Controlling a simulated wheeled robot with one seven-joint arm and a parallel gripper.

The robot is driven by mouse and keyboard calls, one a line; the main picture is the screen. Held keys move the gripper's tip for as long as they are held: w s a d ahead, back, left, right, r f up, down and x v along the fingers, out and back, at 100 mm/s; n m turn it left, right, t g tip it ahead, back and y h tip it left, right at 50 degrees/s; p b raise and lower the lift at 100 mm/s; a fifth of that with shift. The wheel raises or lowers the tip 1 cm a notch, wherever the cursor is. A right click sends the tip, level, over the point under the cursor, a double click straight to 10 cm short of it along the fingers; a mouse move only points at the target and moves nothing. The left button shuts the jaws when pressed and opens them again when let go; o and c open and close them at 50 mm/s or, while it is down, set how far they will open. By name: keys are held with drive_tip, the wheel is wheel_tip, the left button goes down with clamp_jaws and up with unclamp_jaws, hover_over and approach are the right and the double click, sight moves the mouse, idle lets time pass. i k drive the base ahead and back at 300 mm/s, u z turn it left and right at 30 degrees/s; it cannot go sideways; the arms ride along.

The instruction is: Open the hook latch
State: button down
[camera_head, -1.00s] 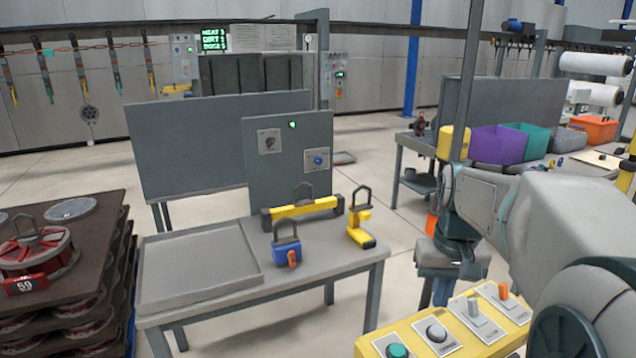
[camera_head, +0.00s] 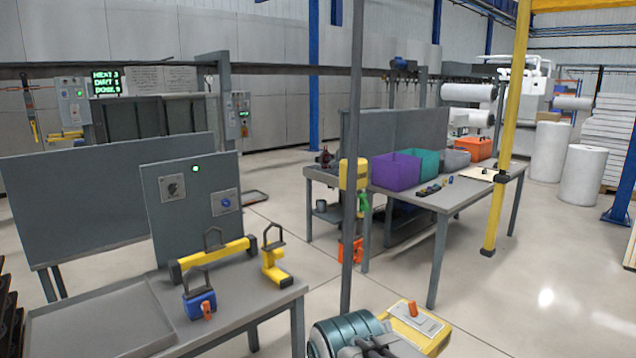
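No part is plainly marked as the hook latch. On the grey table (camera_head: 235,328) sits a blue block (camera_head: 199,301) with a dark shackle and a small orange lever (camera_head: 207,311) on its front. Behind it lies a yellow bar (camera_head: 222,257) with black ends and a dark shackle. To its right stands a yellow C-shaped hook (camera_head: 272,265) with a dark shackle.
A grey panel (camera_head: 191,243) with a knob, a blue button and a green light stands behind the table. A yellow control box (camera_head: 412,328) and a thin grey post (camera_head: 351,200) are close on the right. Another table (camera_head: 455,196) holds coloured bins.

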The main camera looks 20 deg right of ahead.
sight(362, 197)
drive_tip(key=k, duration=1.65)
drive_tip(key=u, duration=0.5)
drive_tip(key=i, duration=3)
